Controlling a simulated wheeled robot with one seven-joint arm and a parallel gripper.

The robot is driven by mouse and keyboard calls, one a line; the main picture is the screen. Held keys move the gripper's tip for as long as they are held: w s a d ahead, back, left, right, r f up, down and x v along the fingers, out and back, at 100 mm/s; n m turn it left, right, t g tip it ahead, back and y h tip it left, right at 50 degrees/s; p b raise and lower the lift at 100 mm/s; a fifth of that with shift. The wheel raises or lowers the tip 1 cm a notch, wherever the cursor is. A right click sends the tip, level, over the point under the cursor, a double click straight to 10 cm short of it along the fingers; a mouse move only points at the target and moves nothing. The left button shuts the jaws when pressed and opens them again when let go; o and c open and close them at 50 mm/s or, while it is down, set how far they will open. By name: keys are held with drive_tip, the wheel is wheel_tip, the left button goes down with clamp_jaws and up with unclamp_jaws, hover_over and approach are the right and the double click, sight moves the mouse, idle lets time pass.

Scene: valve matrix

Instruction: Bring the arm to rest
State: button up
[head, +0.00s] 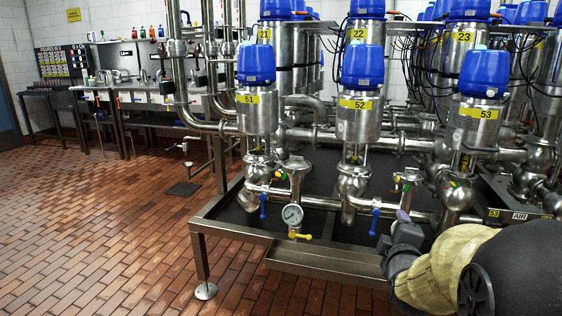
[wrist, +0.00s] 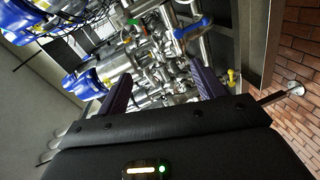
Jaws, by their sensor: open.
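My gripper (wrist: 160,90) is open in the wrist view, with its two dark purple fingers apart and nothing between them. The view past the fingers shows steel pipes and valves, tilted on their side. In the head view my arm reaches in from the lower right, and my gripper (head: 402,222) is in front of the valve rack near its front edge. Its fingertips are small and partly hidden there. I cannot tell whether it touches anything.
Blue-capped valves 51 (head: 257,105), 52 (head: 360,105) and 53 (head: 478,115) stand on the steel frame. A blue handle (head: 375,222), a pressure gauge (head: 292,215) and a yellow handle (head: 299,236) sit low in front. The tiled floor (head: 110,230) at left is clear.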

drive_tip(key=s+a+f+m+g+y+p, duration=0.2)
drive_tip(key=s+a+f+m+g+p, duration=0.25)
drive_tip(key=s+a+m+g, duration=0.35)
drive_tip(key=s+a+f+m+g+y+p, duration=0.35)
drive_tip(key=s+a+f+g, duration=0.2)
drive_tip(key=s, duration=0.45)
wheel_tip(320, 180, up, 37)
drive_tip(key=p, duration=3.6)
drive_tip(key=shift+f+m+t+h, duration=0.2)
drive_tip(key=shift+m+t+h, duration=0.15)
drive_tip(key=shift+w, duration=0.15)
